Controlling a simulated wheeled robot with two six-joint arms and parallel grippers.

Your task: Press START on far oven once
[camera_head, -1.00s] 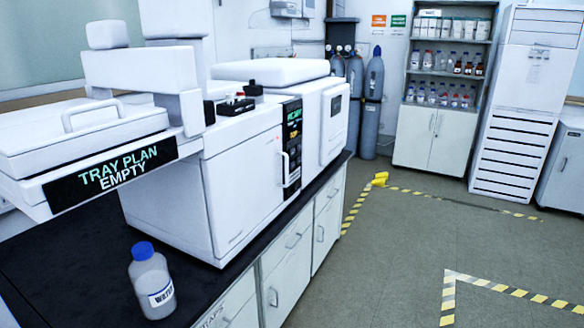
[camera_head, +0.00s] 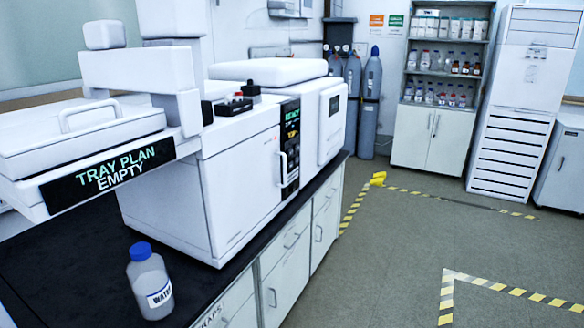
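A white oven-like instrument (camera_head: 240,185) stands on the dark bench, with a black control panel (camera_head: 290,145) at its right end. The panel has a lit green line reading something like READY and smaller lit text below; a START button cannot be made out. A second white unit (camera_head: 328,122) with a small grey window adjoins it farther along the bench. Neither of my grippers is in view.
A tray unit (camera_head: 75,150) with a "TRAY PLAN EMPTY" display juts out at the left. A blue-capped water bottle (camera_head: 150,283) stands near the bench's front edge. Grey gas cylinders (camera_head: 372,80) and a bottle cabinet (camera_head: 436,137) stand behind. The taped floor (camera_head: 400,260) at right is open.

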